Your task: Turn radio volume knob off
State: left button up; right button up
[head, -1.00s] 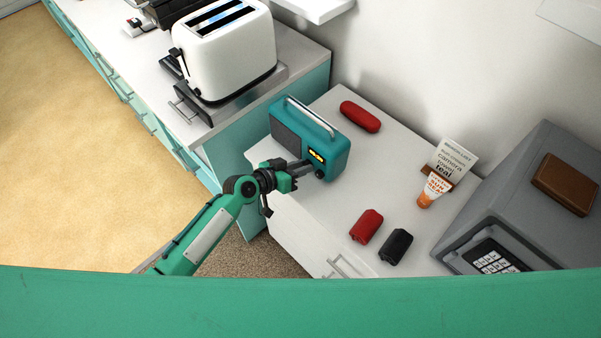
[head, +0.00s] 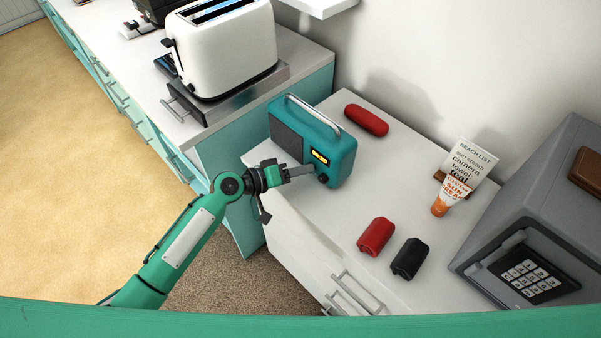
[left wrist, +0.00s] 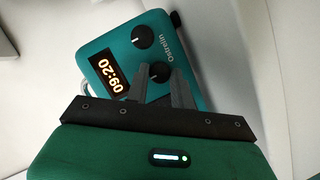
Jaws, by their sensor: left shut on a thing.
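The teal radio (head: 338,150) stands on the white cabinet top, with a silver handle, dark speaker grille and lit display (head: 319,157). In the left wrist view its front (left wrist: 118,45) shows the display reading 09:20 and two black knobs. My left gripper (head: 311,170) reaches the front from the left. In the left wrist view its fingers (left wrist: 159,76) are shut on one knob (left wrist: 159,71), close to the lettering. The other knob (left wrist: 142,37) is free, beyond the fingertips; its white pointer mark shows. The held knob's mark is hard to make out. My right gripper is not in view.
A red case (head: 366,120) lies behind the radio. A red object (head: 376,237) and a black one (head: 408,258) lie at the front. A sun cream tube (head: 450,197), list card (head: 468,165) and grey safe (head: 540,215) stand right. A toaster (head: 228,50) stands on the left counter.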

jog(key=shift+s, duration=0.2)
pick_arm(q)
jog(key=o, duration=0.7)
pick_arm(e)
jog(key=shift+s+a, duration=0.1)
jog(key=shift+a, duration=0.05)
